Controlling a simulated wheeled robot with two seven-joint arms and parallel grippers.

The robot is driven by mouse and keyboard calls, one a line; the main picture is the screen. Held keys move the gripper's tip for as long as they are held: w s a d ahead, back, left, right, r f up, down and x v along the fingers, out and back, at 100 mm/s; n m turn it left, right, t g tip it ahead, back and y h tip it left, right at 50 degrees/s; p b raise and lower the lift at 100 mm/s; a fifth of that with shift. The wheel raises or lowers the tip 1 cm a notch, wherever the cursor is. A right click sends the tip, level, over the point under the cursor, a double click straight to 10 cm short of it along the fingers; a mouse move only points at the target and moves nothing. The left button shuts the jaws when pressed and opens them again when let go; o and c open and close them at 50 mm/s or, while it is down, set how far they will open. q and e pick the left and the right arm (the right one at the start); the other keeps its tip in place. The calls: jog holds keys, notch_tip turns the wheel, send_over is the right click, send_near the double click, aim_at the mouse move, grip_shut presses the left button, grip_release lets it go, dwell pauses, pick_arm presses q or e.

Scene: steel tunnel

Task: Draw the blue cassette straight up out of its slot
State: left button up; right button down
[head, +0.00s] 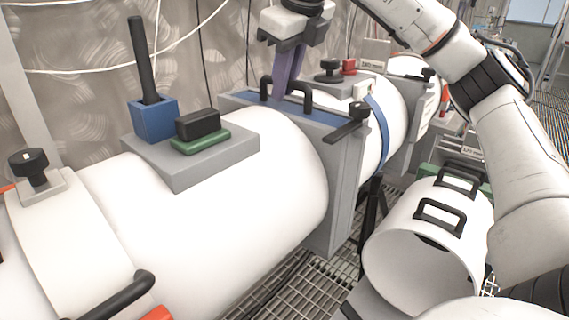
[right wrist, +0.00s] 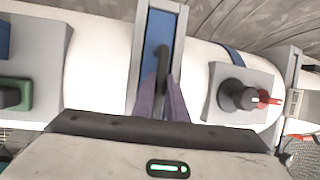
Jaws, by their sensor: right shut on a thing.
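The blue cassette (head: 328,116) sits in a slot in the grey upright housing (head: 345,195) around the white tube. Only its narrow blue top shows, about level with the housing's rim; the rest is hidden inside. A black bar handle (head: 305,92) stands on its top. My right gripper (head: 283,92) reaches down from above with its purple fingers shut on the handle. In the right wrist view the two fingers (right wrist: 163,108) lie on either side of the handle (right wrist: 161,62), with the blue top (right wrist: 158,32) beyond. My left gripper is not in view.
A blue block with a black rod (head: 152,118) and a green-based black block (head: 200,135) stand on a grey pad to the left. A black lever (head: 350,122) sits at the housing's right. An open white tube with handles (head: 430,225) lies to the right.

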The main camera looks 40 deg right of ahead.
jog(key=shift+r, duration=0.15)
